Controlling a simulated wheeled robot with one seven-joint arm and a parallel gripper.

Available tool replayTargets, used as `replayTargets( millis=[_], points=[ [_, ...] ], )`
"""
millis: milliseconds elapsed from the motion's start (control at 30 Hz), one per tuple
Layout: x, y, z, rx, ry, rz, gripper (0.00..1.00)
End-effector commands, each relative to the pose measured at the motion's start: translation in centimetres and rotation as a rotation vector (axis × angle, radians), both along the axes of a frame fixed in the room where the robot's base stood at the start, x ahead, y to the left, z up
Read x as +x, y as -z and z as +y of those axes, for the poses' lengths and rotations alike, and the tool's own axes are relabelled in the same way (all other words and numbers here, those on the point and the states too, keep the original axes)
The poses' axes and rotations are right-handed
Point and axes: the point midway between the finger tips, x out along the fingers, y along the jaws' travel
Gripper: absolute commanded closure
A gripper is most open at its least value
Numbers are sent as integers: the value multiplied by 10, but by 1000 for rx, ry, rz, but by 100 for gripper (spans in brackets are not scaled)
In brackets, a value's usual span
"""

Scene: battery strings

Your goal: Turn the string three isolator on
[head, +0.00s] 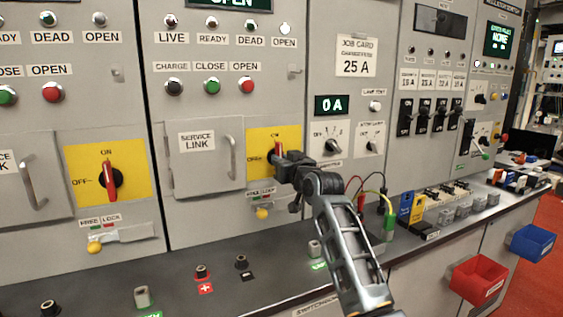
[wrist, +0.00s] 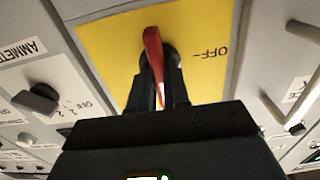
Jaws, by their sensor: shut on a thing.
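The isolator I hold has a red handle (head: 278,148) on a yellow plate (head: 291,136) marked ON at the top and OFF at the left. The handle stands roughly upright, in line with ON. My gripper (head: 281,160) is shut on it and hides the lower part of the plate. In the wrist view, which is upside down, the red handle (wrist: 152,45) sits between the two dark fingers of my gripper (wrist: 158,82), in front of the yellow plate (wrist: 108,50). No string number is readable on this panel.
A second isolator (head: 108,180) at left has its handle upright. A SERVICE LINK door (head: 205,160) is left of my gripper. Below are a yellow-knobbed FREE/LOCK lever (head: 262,213) and a bench with terminals (head: 201,271). Leads (head: 360,185) lie at right.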

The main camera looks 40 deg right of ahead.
Motion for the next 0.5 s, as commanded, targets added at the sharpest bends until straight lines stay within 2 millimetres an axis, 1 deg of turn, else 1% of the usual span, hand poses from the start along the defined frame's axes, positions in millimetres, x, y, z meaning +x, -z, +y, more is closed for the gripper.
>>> replayTargets(
  millis=[33, 200, 300, 500],
  points=[
    [0, 3, 0, 4, -1, 4, 82],
    [0, 2, 0, 2, -1, 3, 66],
    [0, 1, 0, 2, 0, 2, 58],
    [0, 1, 0, 0, 0, 1, 58]
  ],
)
